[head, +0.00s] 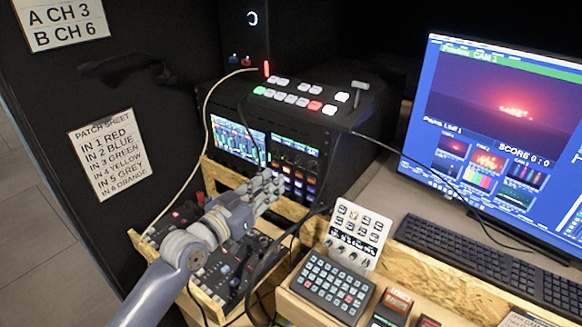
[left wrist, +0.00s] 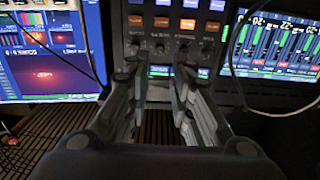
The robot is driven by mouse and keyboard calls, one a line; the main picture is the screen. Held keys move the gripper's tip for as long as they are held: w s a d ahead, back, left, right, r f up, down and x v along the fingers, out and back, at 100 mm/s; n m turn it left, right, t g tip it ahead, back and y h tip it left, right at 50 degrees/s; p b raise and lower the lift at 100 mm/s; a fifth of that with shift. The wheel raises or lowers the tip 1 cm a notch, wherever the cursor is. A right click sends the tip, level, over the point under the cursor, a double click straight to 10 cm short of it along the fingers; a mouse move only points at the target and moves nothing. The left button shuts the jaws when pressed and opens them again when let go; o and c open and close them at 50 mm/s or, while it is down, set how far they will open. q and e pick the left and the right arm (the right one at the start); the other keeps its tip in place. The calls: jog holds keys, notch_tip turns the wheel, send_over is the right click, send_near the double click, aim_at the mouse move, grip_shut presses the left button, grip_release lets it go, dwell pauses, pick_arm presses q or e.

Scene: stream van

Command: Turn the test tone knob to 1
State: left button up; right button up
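My left gripper (head: 268,186) reaches up from the lower left to just in front of the dark equipment rack (head: 335,135) in the head view. In the left wrist view its two fingers (left wrist: 155,72) are apart with nothing between them. A row of small dark knobs (left wrist: 183,47) sits on the rack panel beyond the fingertips, below lit orange and blue buttons (left wrist: 188,25). The fingers appear apart from these knobs. The labels are too small to read, so I cannot tell which is the test tone knob or its setting. My right gripper is not in view.
A switcher panel (head: 292,97) tops the rack. Cables hang beside my arm. A wooden-sided bay (head: 193,286) with small gear lies below it. A keypad (head: 332,285), keyboard (head: 485,262) and monitor (head: 497,125) stand right.

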aim_at(296, 164)
pick_arm(q)
jog(key=p+x, duration=0.1)
jog(key=x, duration=0.7)
jog(key=shift+w+d, duration=0.25)
jog(key=shift+w, duration=0.05)
grip_shut()
